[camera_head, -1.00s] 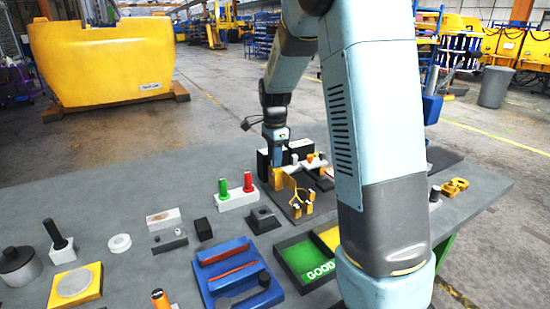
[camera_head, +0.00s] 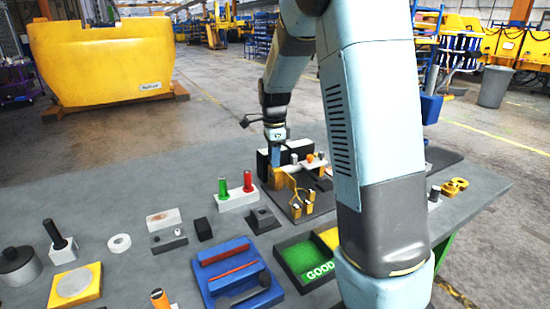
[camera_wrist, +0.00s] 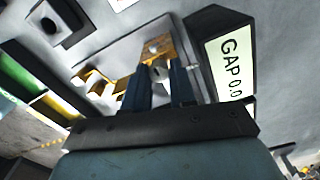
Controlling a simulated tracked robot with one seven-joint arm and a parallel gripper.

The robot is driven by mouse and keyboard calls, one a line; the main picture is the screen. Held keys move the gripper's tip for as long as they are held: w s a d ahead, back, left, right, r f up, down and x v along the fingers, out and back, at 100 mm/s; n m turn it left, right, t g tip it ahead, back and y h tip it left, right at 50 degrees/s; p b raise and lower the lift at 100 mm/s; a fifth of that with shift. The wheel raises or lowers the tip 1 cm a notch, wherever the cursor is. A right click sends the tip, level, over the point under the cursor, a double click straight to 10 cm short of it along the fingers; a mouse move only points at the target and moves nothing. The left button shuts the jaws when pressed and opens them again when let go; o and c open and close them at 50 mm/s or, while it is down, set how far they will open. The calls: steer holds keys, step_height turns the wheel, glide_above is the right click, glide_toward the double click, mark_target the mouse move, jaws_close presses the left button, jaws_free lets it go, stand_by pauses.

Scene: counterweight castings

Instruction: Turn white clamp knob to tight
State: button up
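My gripper (camera_wrist: 161,68) is low over the fixture with the orange-yellow bracket (camera_wrist: 158,48). Its two blue-grey fingers are apart in the wrist view, with a small pale piece (camera_wrist: 160,72) between them. This may be the white clamp knob, but its shape and turn position are unclear. I cannot tell whether the fingers touch it. In the head view my gripper (camera_head: 276,157) reaches down behind the yellow bracket (camera_head: 277,180), and its fingertips are hidden. A display (camera_wrist: 232,65) reading "GAP 0.0" stands right of the fingers in the wrist view.
Yellow posts (camera_head: 303,203) stand in front on the dark fixture plate. A white block with a green and a red peg (camera_head: 236,194) is to the left. The green GOOD tray (camera_head: 304,262) is nearer. White and orange knobs (camera_head: 309,158) stand close on the right.

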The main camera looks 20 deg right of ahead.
steer(key=o, duration=0.4)
step_height(320, 180, up, 14)
steer(key=shift+f, duration=0.15)
stand_by(0.5)
stand_by(0.3)
steer(key=s+n+t, duration=0.2)
steer(key=s+n, duration=0.4)
steer(key=s, duration=0.4)
steer(key=s+n+t, duration=0.1)
steer(key=s+n, duration=0.5)
steer(key=s, duration=0.4)
steer(key=s+r+n+t, duration=0.1)
steer(key=s+n+t, duration=0.1)
steer(key=s+n, duration=0.5)
steer(key=shift+s+t, duration=0.3)
steer(key=shift+s, duration=1.6)
